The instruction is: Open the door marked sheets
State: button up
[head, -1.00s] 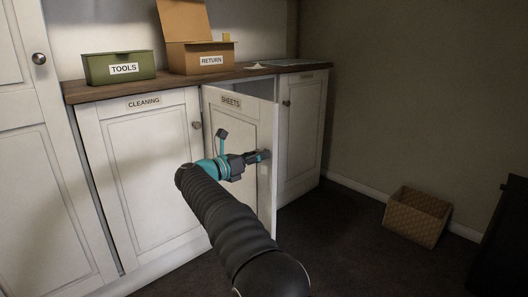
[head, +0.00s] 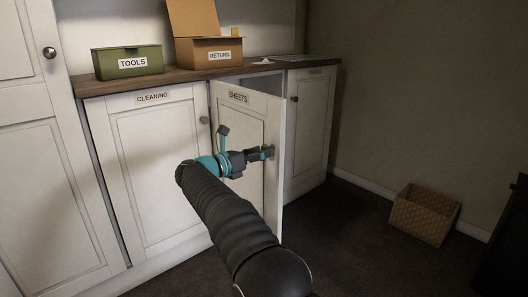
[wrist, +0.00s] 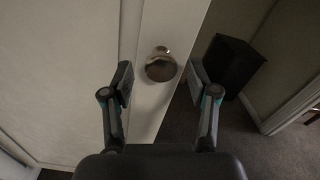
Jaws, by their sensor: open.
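The door marked sheets (head: 239,128) stands partly open, swung out from the cabinet on its left edge. Its label (head: 238,97) reads SHEETS. My gripper (head: 268,152) is at the free edge of this door, by its knob. In the wrist view the round metal knob (wrist: 160,67) shows between and beyond the two fingertips of my gripper (wrist: 160,83). The fingers are open and apart from the knob on both sides. In the head view the fingers largely hide the knob.
The cleaning door (head: 152,170) is shut on the left, with its own knob (head: 204,120). A green tools box (head: 128,63) and a cardboard return box (head: 208,52) stand on the counter (head: 180,76). A wicker basket (head: 424,215) is on the floor at right, with bare floor before it.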

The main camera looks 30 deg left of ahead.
jog(key=v, duration=1)
dwell(0.3)
